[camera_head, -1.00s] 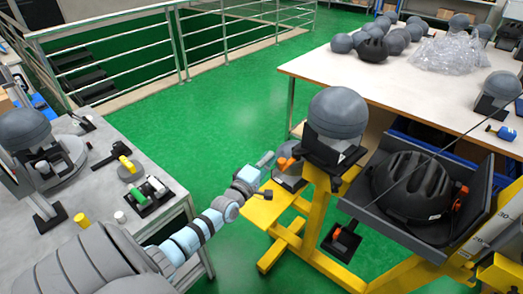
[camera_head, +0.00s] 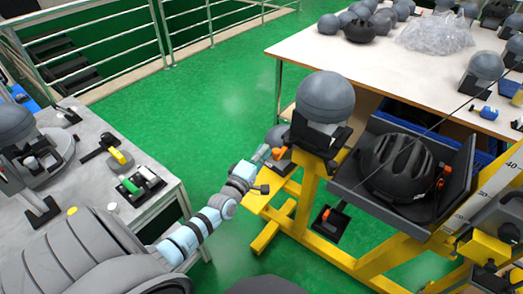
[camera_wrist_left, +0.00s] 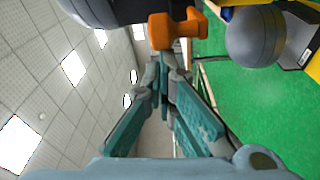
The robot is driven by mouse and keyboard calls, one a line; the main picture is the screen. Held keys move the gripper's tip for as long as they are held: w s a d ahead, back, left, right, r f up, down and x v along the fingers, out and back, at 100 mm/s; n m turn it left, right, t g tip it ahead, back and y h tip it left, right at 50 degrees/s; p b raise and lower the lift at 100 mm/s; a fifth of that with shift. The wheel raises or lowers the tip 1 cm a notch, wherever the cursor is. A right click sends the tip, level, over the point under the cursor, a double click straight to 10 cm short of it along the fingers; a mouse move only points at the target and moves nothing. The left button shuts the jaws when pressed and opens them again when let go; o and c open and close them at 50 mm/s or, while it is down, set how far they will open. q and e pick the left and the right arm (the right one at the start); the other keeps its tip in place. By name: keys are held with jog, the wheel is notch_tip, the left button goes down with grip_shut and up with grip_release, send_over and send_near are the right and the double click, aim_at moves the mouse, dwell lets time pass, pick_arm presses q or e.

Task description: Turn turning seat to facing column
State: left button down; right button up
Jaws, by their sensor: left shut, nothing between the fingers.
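The turning seat (camera_head: 312,138) is a dark grey cradle on a yellow stand, with a grey dome-shaped headform (camera_head: 325,97) on it. A short orange handle (camera_head: 277,153) sticks out on its left side. It also shows in the left wrist view (camera_wrist_left: 178,28), just beyond the fingertips. My left gripper (camera_head: 262,153) is shut and empty, just left of the handle; I cannot tell whether it touches. A ruled scale plate (camera_head: 495,180), perhaps on the column, stands at the right. My right gripper is out of view.
A black helmet (camera_head: 397,165) lies in a grey tray right of the seat. A white table (camera_head: 420,75) holds several headforms behind. A grey workbench (camera_head: 90,180) stands at the left. Green floor is open between them.

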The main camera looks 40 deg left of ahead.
pick_arm(q)
jog(key=s+a+p, duration=0.1)
jog(key=s, duration=0.8)
jog(key=shift+s, duration=0.15)
jog(key=shift+a, duration=0.1)
